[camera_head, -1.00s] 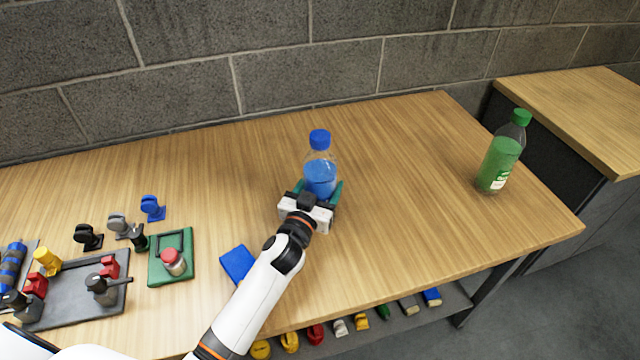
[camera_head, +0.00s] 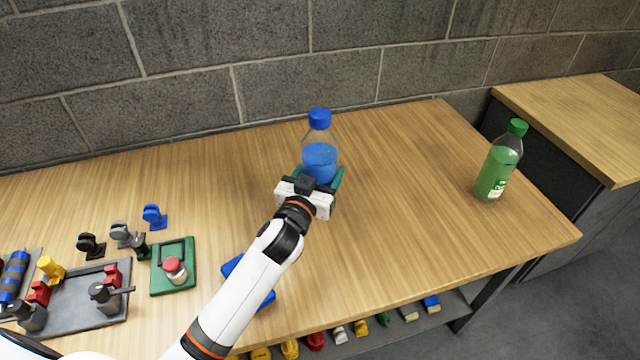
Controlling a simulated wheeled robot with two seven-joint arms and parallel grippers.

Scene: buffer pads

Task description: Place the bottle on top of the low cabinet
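A clear bottle with blue liquid and a blue cap (camera_head: 320,160) is upright over the middle of the table. My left gripper (camera_head: 318,178) is around its lower part, with a green-padded finger on each side. It appears shut on the bottle. The bottle's base is hidden behind the gripper; it looks lifted off the table. A second bottle, green with a green cap (camera_head: 497,168), stands upright near the table's right end. The low cabinet (camera_head: 585,115) with a wooden top stands at the far right, beyond the table. My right gripper is not in view.
The wooden table (camera_head: 400,230) is clear between the two bottles. A grey tray (camera_head: 75,305), a green plate (camera_head: 172,268) and small clamps lie at the left. A blue block (camera_head: 235,265) lies partly under my arm. The visible cabinet top is bare. A brick wall stands behind.

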